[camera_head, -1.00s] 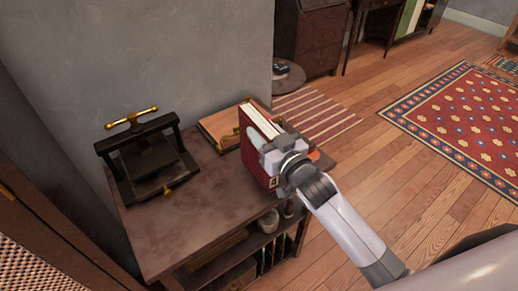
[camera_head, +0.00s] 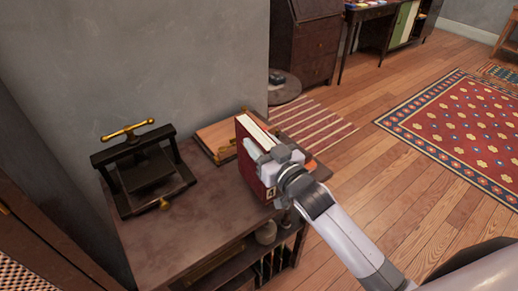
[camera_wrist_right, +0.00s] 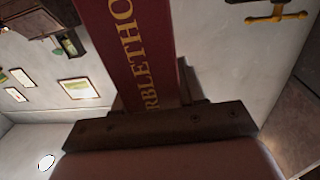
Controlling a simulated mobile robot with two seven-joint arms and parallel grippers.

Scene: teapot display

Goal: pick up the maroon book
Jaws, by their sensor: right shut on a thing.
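The maroon book (camera_head: 251,167) stands upright above the right part of the dark wooden table (camera_head: 190,228) in the head view. My right gripper (camera_head: 264,158) is shut on the book from its right side. In the right wrist view the book's spine (camera_wrist_right: 130,50) with gold letters fills the upper middle, close in front of the gripper. Whether the book's bottom touches the tabletop is hard to tell. My left gripper is not in view.
A black press with a brass handle (camera_head: 142,170) stands on the left of the table. A flat tan book or board (camera_head: 215,134) lies behind the maroon book. The wall (camera_head: 130,60) is close behind. A shelf with a jar (camera_head: 266,232) is below the tabletop.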

